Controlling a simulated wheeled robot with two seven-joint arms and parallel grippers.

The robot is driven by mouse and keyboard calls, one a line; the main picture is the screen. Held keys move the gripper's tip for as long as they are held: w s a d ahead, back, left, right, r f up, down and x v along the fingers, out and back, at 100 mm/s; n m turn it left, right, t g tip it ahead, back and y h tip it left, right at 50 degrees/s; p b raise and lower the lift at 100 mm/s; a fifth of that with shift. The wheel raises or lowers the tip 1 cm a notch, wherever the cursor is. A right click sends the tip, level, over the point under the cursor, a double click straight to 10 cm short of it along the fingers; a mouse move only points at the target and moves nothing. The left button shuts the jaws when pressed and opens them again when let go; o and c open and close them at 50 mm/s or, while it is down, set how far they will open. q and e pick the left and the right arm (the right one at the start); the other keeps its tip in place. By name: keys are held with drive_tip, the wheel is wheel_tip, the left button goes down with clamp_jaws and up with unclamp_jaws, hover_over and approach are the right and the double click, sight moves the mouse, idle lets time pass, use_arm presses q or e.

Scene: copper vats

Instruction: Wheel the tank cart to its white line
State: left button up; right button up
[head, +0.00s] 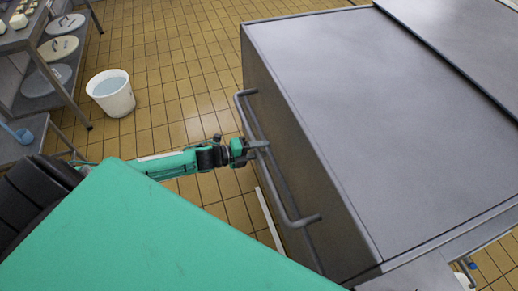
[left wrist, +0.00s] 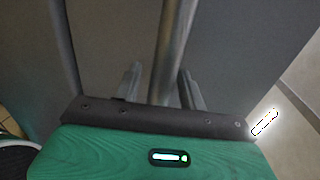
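The tank cart (head: 400,110) is a large grey metal box filling the right of the head view. A grey bar handle (head: 272,165) runs along its near left side. My left gripper (head: 259,146) is at the handle's middle. In the left wrist view, the handle (left wrist: 172,55) passes between the two fingers (left wrist: 160,88), which stand apart with a visible gap beside the bar. A white line (head: 269,218) lies on the floor beside the cart, below the handle; part of it is hidden. My right gripper is not in view.
A white bucket (head: 111,93) with pale liquid stands on the tan tiled floor (head: 175,50) at the left. A metal rack (head: 50,60) with round lids and a blue jug (head: 17,133) is at the far left. Floor between bucket and cart is clear.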

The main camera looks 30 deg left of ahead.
use_arm(q)
drive_tip(key=shift+s+a+r, duration=0.1)
drive_tip(key=shift+s+a, duration=0.05)
drive_tip(key=shift+s, duration=0.05)
drive_tip(key=b+v, duration=0.1)
drive_tip(key=v, duration=1.2)
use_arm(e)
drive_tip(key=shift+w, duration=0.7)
use_arm(q)
drive_tip(key=shift+s+a, duration=0.1)
drive_tip(key=shift+a, duration=0.05)
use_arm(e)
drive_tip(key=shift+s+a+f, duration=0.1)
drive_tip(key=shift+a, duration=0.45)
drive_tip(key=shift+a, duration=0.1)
